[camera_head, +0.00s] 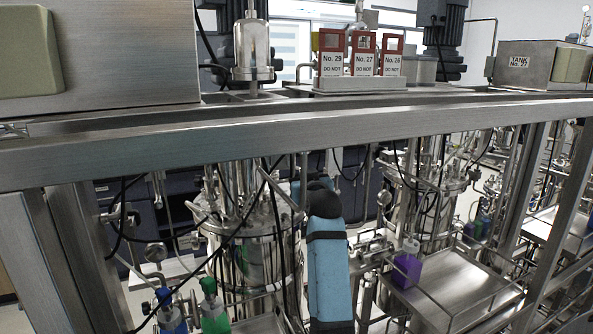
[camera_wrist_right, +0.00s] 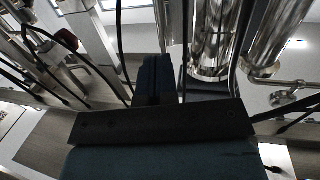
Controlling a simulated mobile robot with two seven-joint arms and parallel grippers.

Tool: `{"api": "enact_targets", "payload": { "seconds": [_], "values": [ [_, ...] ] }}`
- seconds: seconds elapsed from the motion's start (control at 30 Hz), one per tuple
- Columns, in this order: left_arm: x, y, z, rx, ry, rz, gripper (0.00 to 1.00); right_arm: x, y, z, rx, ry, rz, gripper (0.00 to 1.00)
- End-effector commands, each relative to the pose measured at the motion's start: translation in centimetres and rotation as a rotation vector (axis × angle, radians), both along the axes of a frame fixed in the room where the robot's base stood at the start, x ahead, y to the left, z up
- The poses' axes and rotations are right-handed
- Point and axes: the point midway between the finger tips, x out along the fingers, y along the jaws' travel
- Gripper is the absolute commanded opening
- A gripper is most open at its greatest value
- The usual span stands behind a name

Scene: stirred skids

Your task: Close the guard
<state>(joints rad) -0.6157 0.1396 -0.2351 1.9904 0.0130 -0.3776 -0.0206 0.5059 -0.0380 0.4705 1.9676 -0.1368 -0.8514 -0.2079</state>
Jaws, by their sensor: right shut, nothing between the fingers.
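No part in the head view can be picked out for sure as the guard. My right arm comes up from the bottom middle of the head view, with a blue sleeve and a black rounded end. It points in among the steel vessels, below the skid's long top beam (camera_head: 290,125). My right gripper (camera_wrist_right: 157,78) shows in the right wrist view as a dark block beyond a black bar; it is shut and empty. Whether it touches anything is hidden. My left gripper is not in view.
A steel vessel (camera_head: 255,250) with hoses stands left of my right arm, another (camera_head: 430,195) to the right. A purple-filled bottle (camera_head: 407,265) stands on a steel tray (camera_head: 455,290). Red-framed number tags (camera_head: 363,62) stand above the beam. Steel posts (camera_head: 560,190) bound the right.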

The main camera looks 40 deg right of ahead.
Motion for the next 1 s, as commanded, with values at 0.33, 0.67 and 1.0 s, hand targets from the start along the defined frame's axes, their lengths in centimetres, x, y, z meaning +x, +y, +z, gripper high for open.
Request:
{"api": "enact_targets", "payload": {
  "seconds": [0.33, 0.67, 1.0],
  "values": [
    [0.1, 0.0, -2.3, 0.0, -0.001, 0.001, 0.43, 1.7, -1.0, 3.7, 0.027, -0.051, -0.06, 0.0],
    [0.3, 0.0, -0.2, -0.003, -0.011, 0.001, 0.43, 6.6, -4.1, 3.9, 0.027, -0.049, -0.06, 0.0],
    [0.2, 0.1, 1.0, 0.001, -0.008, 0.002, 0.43, 11.9, -7.4, 3.9, 0.027, -0.05, -0.06, 0.0]
  ]
}}
